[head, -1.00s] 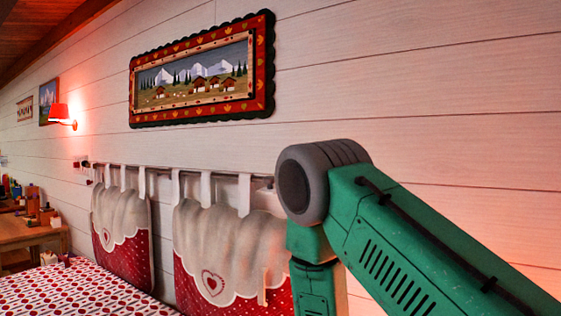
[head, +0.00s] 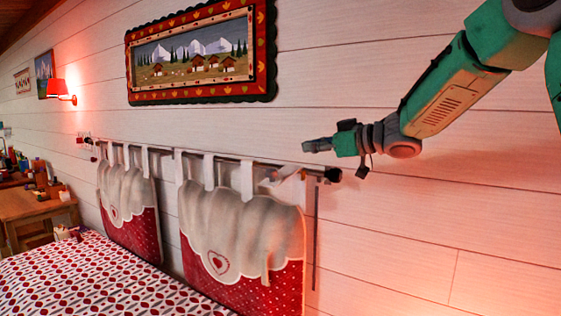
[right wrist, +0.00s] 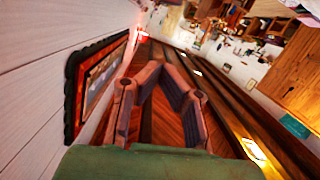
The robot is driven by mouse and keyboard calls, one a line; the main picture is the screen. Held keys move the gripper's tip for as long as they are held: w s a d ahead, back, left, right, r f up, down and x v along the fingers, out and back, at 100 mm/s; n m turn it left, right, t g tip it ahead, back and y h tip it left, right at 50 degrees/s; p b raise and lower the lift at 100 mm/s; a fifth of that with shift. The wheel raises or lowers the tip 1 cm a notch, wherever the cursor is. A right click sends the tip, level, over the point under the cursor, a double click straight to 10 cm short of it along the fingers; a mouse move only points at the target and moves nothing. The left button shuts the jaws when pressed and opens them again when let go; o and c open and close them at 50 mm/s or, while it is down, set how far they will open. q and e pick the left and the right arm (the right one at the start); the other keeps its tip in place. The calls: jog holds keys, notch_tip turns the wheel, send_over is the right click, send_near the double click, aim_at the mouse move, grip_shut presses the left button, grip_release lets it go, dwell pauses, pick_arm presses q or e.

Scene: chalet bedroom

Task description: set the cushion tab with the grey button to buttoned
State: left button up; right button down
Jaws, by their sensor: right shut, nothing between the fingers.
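The near red-and-cream cushion (head: 275,290) with a heart patch hangs from the rail by cream tabs. A pale tab (head: 288,176) at its right end sticks out beside the rail, unlike the straight tabs to its left. I cannot make out a grey button on it. A narrow cream strip (head: 266,266) hangs down over the cushion's right front. My right gripper (head: 318,146) is above the rail's right end, pointing left, shut and empty, apart from the cushion. Its fingers also show in the right wrist view (right wrist: 161,76). My left gripper is out of view.
The dark rail (head: 240,158) runs along the plank wall and ends in a dark knob (head: 333,174). A framed picture (head: 200,55) hangs above. A second cushion (head: 130,220) hangs further left. The patterned bed (head: 80,275) lies below. The wall at right is clear.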

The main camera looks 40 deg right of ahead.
jog(key=shift+w+a, duration=0.1)
jog(key=shift+a, duration=0.2)
jog(key=p, duration=0.1)
send_over(276, 183)
jog(key=shift+a+f, duration=0.2)
jog(key=shift+f, duration=0.85)
notch_tip(276, 183, down, 3)
jog(key=shift+d+r, duration=0.15)
jog(key=shift+r, duration=0.05)
jog(key=shift+d+f, duration=0.1)
jog(key=shift+f, duration=0.5)
